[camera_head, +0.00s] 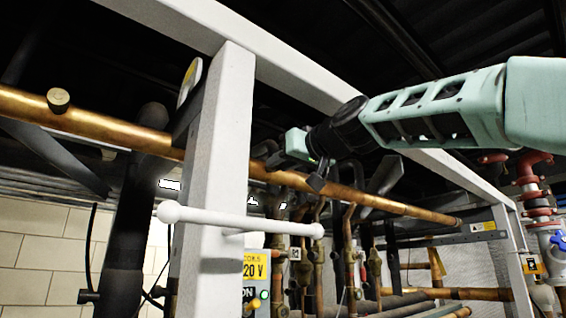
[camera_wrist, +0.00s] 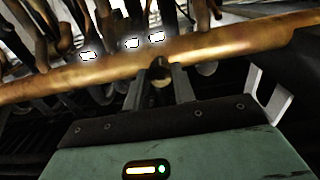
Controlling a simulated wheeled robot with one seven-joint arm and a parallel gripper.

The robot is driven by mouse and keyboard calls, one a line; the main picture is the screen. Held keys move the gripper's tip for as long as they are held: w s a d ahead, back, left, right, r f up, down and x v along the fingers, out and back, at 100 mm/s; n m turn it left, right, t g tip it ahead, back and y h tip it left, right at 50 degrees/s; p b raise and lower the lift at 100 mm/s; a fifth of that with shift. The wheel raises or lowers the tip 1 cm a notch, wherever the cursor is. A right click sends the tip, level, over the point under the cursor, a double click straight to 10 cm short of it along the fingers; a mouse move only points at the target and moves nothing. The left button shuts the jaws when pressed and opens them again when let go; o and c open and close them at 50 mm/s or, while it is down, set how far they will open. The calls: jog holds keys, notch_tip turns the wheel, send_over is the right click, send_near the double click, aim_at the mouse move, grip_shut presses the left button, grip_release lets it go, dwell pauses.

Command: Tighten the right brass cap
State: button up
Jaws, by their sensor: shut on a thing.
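A long copper pipe (camera_head: 115,131) runs across the rack, and it also crosses the wrist view (camera_wrist: 225,44). The left brass cap (camera_head: 58,100) stands on the pipe's upper side at the far left, away from my gripper. My gripper (camera_head: 308,164) is at the pipe, right of the white post. In the wrist view my gripper (camera_wrist: 161,84) is shut on the right brass cap (camera_wrist: 160,71), with a finger on each side of it. The cap's rounded end shows between the fingertips, against the pipe. In the head view this cap is hidden by the gripper, and its thread cannot be seen.
A white post (camera_head: 213,170) and upper white beam frame the rack. A white bar (camera_head: 240,220) with round ends juts out below the pipe. Several thinner copper pipes hang behind my gripper. A yellow label (camera_head: 256,271) and red valve fittings (camera_head: 526,162) flank them.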

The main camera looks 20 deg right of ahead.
jog(key=shift+r+m+p, duration=0.1)
jog(key=shift+m+p, duration=3.15)
jog(key=shift+m, duration=8.05)
jog(key=o, duration=1)
